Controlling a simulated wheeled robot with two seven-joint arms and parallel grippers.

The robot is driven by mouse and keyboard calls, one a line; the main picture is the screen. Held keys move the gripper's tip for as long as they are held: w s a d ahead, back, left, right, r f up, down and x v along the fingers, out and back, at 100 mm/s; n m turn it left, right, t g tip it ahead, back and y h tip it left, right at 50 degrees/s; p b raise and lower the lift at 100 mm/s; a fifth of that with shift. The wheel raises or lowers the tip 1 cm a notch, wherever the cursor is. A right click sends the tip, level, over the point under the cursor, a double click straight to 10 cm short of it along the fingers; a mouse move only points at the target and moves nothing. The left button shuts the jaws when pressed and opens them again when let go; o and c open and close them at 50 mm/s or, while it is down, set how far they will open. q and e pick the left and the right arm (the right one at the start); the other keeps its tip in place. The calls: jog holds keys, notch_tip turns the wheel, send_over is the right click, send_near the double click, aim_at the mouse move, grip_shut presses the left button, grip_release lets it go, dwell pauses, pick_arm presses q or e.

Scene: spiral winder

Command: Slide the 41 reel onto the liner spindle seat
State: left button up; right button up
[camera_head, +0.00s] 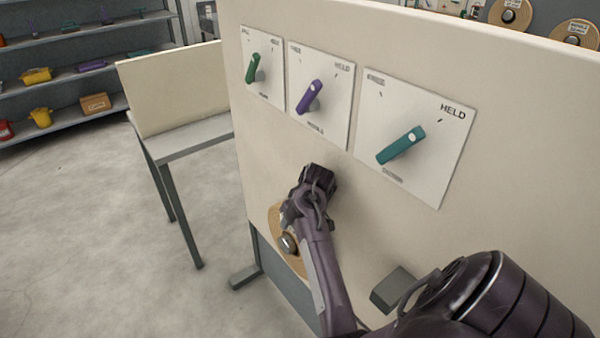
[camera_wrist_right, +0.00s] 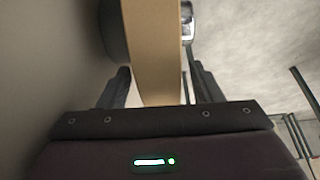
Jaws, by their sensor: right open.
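A tan, disc-shaped reel (camera_head: 277,220) stands on edge, parallel to the cream panel, low at its left side; no number is readable on it. A silver spindle end (camera_head: 288,244) shows at its middle. In the right wrist view the reel (camera_wrist_right: 155,50) appears edge-on, with a dark round part (camera_wrist_right: 112,30) on its panel side and the silver end (camera_wrist_right: 187,20) on the other. My right gripper (camera_head: 288,214) is at the reel's upper rim. Its fingers (camera_wrist_right: 160,88) are open, one each side of the rim, with visible gaps. My left gripper is out of view.
The cream panel (camera_head: 350,190) carries green (camera_head: 253,68), purple (camera_head: 310,96) and teal (camera_head: 401,145) levers on white plates. A grey block (camera_head: 393,290) juts out at lower right. A table (camera_head: 190,138) and shelves stand left; the floor between is clear.

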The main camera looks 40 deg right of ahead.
jog(key=shift+x, duration=0.8)
grip_shut()
